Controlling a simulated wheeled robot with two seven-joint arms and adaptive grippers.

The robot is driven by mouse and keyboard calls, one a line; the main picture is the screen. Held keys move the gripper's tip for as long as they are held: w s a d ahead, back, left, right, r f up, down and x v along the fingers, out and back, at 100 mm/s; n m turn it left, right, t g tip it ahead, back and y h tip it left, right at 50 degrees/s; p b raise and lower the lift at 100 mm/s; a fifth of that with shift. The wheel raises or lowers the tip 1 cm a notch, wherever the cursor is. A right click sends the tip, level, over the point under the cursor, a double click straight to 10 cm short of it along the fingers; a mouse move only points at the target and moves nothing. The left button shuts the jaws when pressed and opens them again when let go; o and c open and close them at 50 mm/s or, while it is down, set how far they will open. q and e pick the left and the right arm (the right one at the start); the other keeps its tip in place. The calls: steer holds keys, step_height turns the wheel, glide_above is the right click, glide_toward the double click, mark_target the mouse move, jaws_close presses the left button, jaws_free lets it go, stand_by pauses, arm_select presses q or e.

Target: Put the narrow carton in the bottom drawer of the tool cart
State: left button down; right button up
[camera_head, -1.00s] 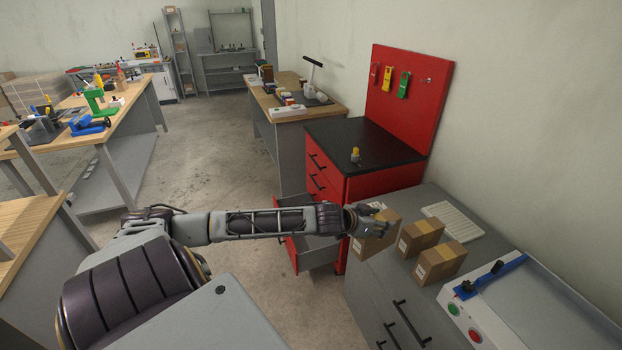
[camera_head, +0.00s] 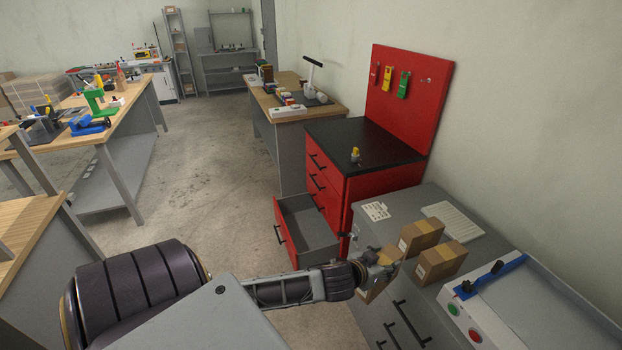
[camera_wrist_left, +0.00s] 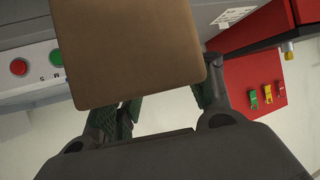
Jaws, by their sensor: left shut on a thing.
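My left gripper (camera_head: 385,268) is shut on a brown carton (camera_head: 372,288), held at the front edge of the grey cabinet. My gripper and forearm partly cover the carton in the head view. The same carton (camera_wrist_left: 130,50) fills the upper middle of the left wrist view, between the fingers. The red tool cart (camera_head: 378,185) stands beyond the cabinet with a black top. Its bottom drawer (camera_head: 308,226) is pulled open, and its visible inside is empty. The carton is apart from the drawer, to its right and nearer me. My right gripper is out of view.
Two other cartons, one farther back (camera_head: 420,237) and one nearer (camera_head: 441,262), stand on the grey cabinet (camera_head: 400,205). A white card (camera_head: 376,211) lies there too. A device with a blue bar (camera_head: 490,275) is at right. Floor left of the drawer is clear.

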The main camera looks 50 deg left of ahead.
mark_target(381, 283)
arm_select(q)
steer(key=shift+n+y, duration=0.3)
steer(key=s+d+f, duration=0.2)
steer(key=shift+s+d, duration=0.2)
steer(key=shift+d, duration=0.1)
steer(key=shift+w+d+r, duration=0.1)
steer(key=shift+w+d, duration=0.05)
steer(key=shift+d, duration=0.05)
steer(key=shift+w+d+r, duration=0.15)
steer(key=shift+d+r, duration=0.05)
steer(key=shift+d, duration=0.1)
steer(key=shift+s+a+f, duration=0.2)
steer(key=shift+a+f, duration=0.05)
steer(key=shift+a, duration=0.35)
steer(key=shift+f+b, duration=1.45)
steer(key=shift+f+b, duration=0.45)
